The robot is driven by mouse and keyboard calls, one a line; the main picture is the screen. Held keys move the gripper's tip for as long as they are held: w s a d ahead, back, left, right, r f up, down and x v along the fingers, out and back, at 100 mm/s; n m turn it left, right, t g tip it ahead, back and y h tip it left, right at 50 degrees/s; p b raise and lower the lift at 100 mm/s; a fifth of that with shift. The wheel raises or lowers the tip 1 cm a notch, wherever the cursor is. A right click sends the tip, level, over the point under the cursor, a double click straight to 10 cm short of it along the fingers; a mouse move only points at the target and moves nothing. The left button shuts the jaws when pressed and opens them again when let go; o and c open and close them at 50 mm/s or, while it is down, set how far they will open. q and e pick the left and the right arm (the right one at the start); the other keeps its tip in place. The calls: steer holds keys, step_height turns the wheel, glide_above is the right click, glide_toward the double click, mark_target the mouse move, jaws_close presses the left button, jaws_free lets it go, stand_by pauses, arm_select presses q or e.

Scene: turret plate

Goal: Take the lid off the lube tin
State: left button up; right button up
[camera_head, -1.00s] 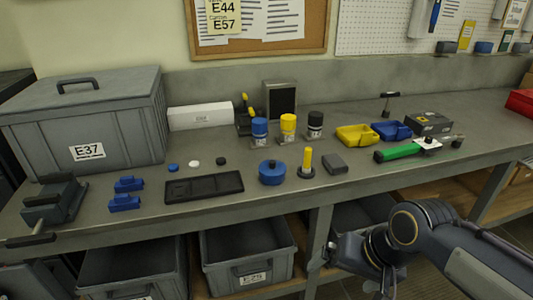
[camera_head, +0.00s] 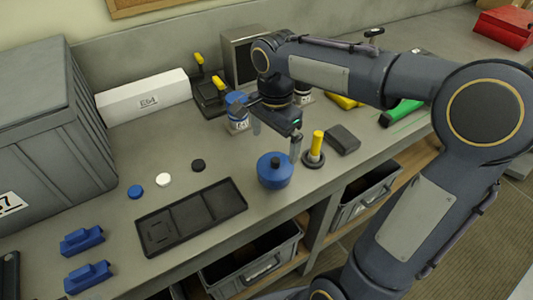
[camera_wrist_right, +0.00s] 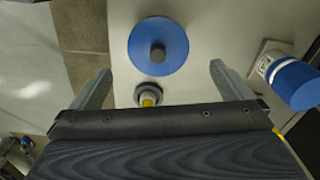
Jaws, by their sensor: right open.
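The lube tin (camera_head: 274,178) is a round blue tin standing upright near the front of the bench. Its blue lid (camera_head: 274,160) with a small dark knob sits on top. The lid shows from above in the right wrist view (camera_wrist_right: 138,45), beyond the fingertips. My right gripper (camera_head: 277,140) is open and empty, fingers pointing down, above and slightly behind the tin, apart from it. Its two spread fingers also show in the wrist view (camera_wrist_right: 160,72). My left gripper is not in view.
A yellow-handled tool (camera_head: 317,147) on a dark round base stands close right of the tin, with a dark block (camera_head: 342,139) beside it. A black tray (camera_head: 190,219) lies to the left. A blue-capped jar (camera_head: 237,122) stands behind, near my gripper.

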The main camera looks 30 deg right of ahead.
mark_target(276, 159)
steer(key=f, duration=0.7)
steer(key=shift+d+p, duration=0.3)
steer(key=shift+d, duration=0.05)
steer(key=shift+c, duration=0.4)
steer(key=c, duration=0.7)
